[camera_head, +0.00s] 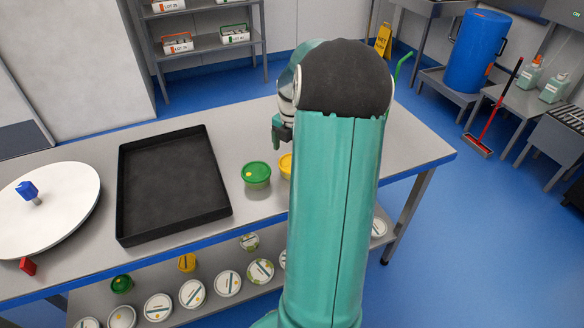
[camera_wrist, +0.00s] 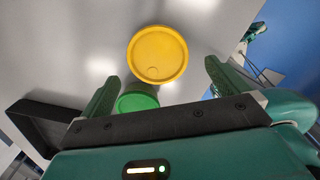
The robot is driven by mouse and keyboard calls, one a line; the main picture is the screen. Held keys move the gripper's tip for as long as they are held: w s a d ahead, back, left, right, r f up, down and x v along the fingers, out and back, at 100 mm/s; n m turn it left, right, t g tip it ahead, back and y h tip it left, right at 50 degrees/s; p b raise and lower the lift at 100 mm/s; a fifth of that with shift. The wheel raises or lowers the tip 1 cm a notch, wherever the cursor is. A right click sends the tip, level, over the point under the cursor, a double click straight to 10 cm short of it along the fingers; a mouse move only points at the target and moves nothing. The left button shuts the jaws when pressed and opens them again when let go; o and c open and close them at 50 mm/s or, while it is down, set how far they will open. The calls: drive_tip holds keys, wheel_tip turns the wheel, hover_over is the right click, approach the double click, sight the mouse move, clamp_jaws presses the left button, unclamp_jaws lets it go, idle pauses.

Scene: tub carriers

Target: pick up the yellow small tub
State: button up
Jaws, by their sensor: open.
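The yellow small tub (camera_wrist: 158,54) stands on the table, its round lid seen from above in the wrist view. In the head view only its left edge (camera_head: 285,163) shows; my arm hides the rest. A green tub (camera_head: 256,176) stands just left of it, and in the wrist view the green tub (camera_wrist: 137,101) lies lower, partly hidden by my gripper. My gripper (camera_wrist: 160,85) is open and empty, with the yellow tub beyond and between its fingertips. In the head view my gripper (camera_head: 279,135) is mostly hidden by my arm.
A large black tray (camera_head: 128,200) lies left on the table (camera_head: 268,120). A white round turntable (camera_head: 70,195) with a blue-topped item (camera_head: 28,190) is further left. Several tubs sit on the lower shelf (camera_head: 205,308). The table behind the tubs is clear.

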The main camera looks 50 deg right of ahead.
sight(284, 164)
drive_tip(key=shift+w+a+f, duration=0.1)
drive_tip(key=shift+a+f, duration=0.05)
drive_tip(key=shift+f, duration=0.15)
drive_tip(key=f, duration=0.5)
drive_tip(key=shift+d+f, duration=0.1)
drive_tip(key=shift+d, duration=0.1)
drive_tip(key=shift+c, duration=0.2)
drive_tip(key=c, duration=1)
